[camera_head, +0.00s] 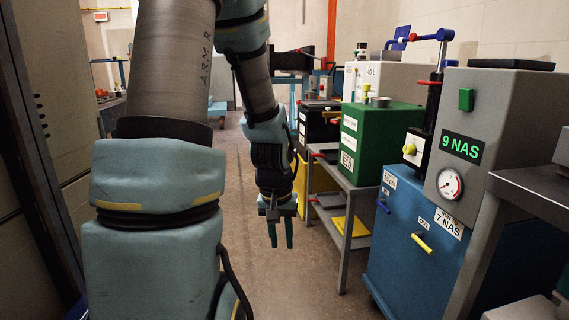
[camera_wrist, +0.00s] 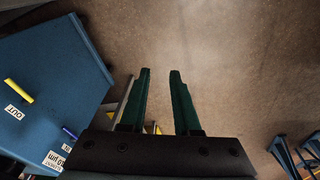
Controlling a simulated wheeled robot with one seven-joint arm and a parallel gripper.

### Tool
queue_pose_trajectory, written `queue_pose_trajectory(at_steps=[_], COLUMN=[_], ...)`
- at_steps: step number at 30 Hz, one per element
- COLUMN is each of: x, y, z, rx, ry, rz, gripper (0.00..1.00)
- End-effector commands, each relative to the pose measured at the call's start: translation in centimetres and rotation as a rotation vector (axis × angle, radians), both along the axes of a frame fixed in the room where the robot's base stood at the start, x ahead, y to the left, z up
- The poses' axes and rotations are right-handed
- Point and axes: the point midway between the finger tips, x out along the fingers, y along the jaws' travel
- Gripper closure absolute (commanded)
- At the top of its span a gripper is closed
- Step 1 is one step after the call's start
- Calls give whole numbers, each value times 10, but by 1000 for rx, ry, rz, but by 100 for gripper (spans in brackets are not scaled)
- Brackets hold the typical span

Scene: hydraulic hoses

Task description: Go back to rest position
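My gripper (camera_head: 281,233) hangs at the end of my arm, pointing down over the bare floor, left of the bench and the blue machine. In the wrist view its two green fingers (camera_wrist: 160,82) stand apart with only floor between them. It is open and empty, and touches nothing that I can see.
The blue machine (camera_head: 397,240) with a "9 NAS" display, a gauge and a yellow OUT handle (camera_head: 421,243) stands at the right. A green box (camera_head: 385,150) sits on a metal bench (camera_head: 349,231). A dark cabinet (camera_head: 25,130) borders the left. The aisle floor (camera_head: 262,270) is clear.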

Motion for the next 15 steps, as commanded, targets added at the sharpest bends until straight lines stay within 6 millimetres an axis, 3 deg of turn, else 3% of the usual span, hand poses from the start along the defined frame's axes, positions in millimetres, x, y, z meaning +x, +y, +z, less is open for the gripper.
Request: queue_pose_trajectory(at_steps=[3,9,11,12,15], x=[-18,-49,-58,-56,-56], y=[27,56,62,61,61], z=[22,47,54,68,87], rx=[36,52,49,50,50], ry=[-6,-2,0,2,3], rz=[19,46,54,51,51], gripper=[70,70,70,70,70])
